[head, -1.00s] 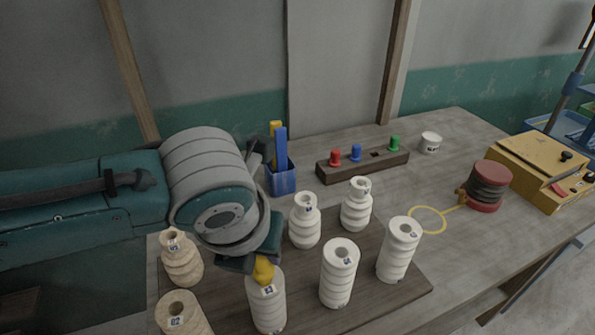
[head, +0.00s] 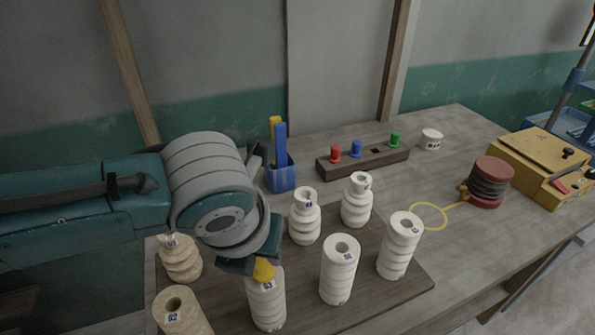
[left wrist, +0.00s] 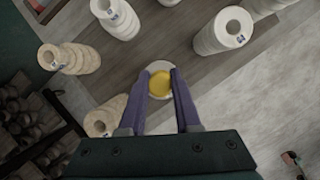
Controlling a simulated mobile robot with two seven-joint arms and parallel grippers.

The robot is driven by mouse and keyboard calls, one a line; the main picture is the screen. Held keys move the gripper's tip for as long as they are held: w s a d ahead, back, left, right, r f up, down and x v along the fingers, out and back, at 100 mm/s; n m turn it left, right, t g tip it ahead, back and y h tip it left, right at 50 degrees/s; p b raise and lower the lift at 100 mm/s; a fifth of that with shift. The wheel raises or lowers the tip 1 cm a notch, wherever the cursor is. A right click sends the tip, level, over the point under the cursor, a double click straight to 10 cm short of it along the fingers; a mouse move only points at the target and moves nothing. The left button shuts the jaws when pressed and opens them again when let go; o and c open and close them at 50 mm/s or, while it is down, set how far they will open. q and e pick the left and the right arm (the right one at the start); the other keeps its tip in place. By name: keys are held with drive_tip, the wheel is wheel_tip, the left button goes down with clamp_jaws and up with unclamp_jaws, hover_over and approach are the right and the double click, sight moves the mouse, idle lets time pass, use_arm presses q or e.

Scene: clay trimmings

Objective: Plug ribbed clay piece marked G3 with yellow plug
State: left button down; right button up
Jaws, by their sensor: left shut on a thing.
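The ribbed clay piece marked G3 (head: 267,305) is pale and cylindrical, upright at the front of the board. My left gripper (head: 262,266) is above it, shut on the yellow plug (head: 264,270). The plug is at the piece's top opening; how deep it sits I cannot tell. In the left wrist view the yellow plug (left wrist: 159,84) lies between the purple fingers, with the pale rim of the piece showing around it. The fingers hide part of the rim. My right gripper is not in view.
Other clay pieces stand close by: one marked G2 (head: 178,312) to the left, a ribbed cylinder (head: 339,272) to the right, and several more behind. A wooden block (head: 362,163) with red, blue and green plugs stands at the back. The table's right part has free room.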

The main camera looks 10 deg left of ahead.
use_arm(q)
drive_tip(key=shift+f, duration=0.25)
drive_tip(key=c, duration=0.5)
unclamp_jaws()
